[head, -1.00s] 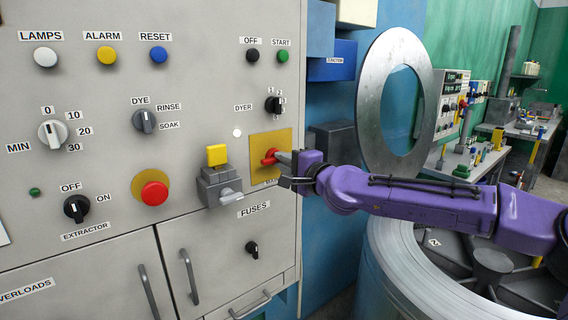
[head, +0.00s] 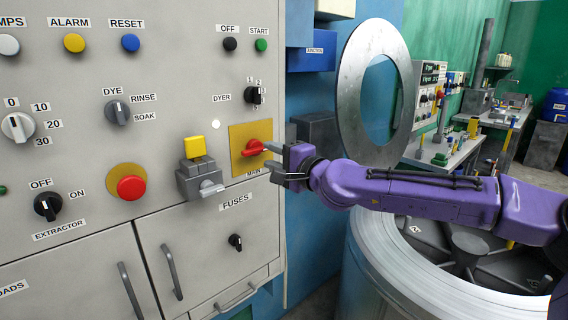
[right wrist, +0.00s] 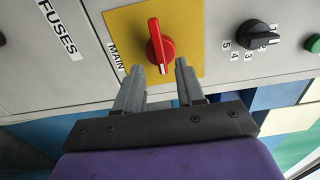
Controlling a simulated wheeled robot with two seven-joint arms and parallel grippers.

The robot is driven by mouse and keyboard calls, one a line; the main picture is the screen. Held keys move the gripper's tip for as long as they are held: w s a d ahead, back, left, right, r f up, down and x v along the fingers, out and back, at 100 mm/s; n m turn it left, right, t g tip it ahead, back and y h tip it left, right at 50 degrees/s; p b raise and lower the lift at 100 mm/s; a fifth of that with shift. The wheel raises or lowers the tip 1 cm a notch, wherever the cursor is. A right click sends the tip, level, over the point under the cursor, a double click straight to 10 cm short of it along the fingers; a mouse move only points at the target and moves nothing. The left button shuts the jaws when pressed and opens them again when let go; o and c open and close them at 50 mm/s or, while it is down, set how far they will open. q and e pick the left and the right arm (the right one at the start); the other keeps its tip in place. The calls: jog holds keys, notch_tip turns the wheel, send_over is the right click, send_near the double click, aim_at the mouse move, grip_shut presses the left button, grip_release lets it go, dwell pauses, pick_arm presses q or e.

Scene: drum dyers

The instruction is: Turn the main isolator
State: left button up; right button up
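The main isolator is a red rotary handle (head: 257,147) on a yellow plate (head: 238,162) marked MAIN, at the right edge of the grey panel. In the right wrist view the red handle (right wrist: 160,46) is long and narrow, its near end pointing toward my gripper. My right gripper (head: 272,155) is just right of the handle in the head view, fingers apart. In the right wrist view the right gripper's fingertips (right wrist: 158,78) stand either side of the handle's near end, with visible gaps and nothing held. My left gripper is not in view.
A grey switch box with a yellow top (head: 195,147) sits left of the plate. A red push button (head: 131,188) and black DYER selector (head: 255,95) are nearby. A large drum (head: 375,265) with an upright metal ring (head: 348,105) stands at the right, below and behind my arm.

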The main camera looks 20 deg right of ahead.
jog(key=v, duration=0.7)
jog(key=shift+s+d, duration=0.1)
